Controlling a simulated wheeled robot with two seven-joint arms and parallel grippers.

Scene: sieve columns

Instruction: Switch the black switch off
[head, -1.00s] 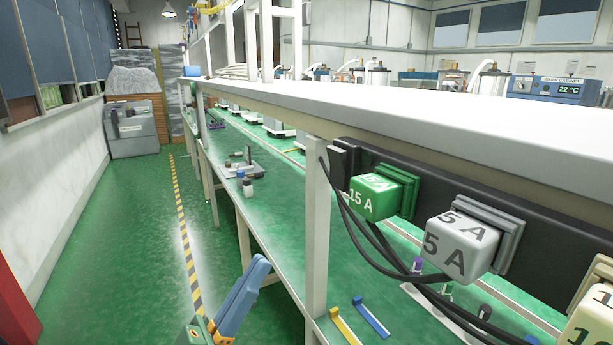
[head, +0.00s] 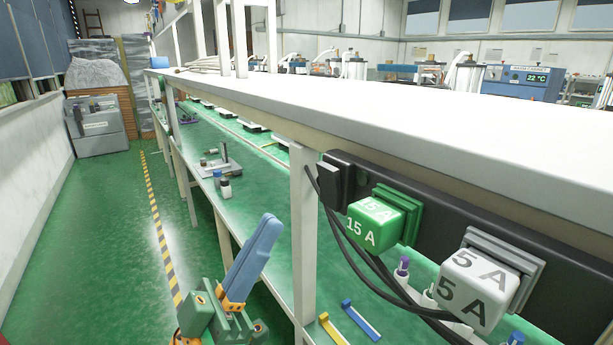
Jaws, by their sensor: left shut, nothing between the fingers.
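A black power strip (head: 550,268) runs along the front edge of the white bench top. A small black block (head: 329,184), which looks like the black switch, sits at the strip's left end, left of the green plug. I cannot tell from here which way it is set. My left gripper (head: 264,226), with blue fingers and green and orange parts, is at the bottom, left of and below the block and apart from it. Its fingers are together, pointing up, with nothing between them. My right gripper is not in view.
A green 15 A plug (head: 374,224) and a white 5 A plug (head: 478,290) stick out from the strip, with black cables hanging below. The green aisle floor (head: 105,235) at left is clear.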

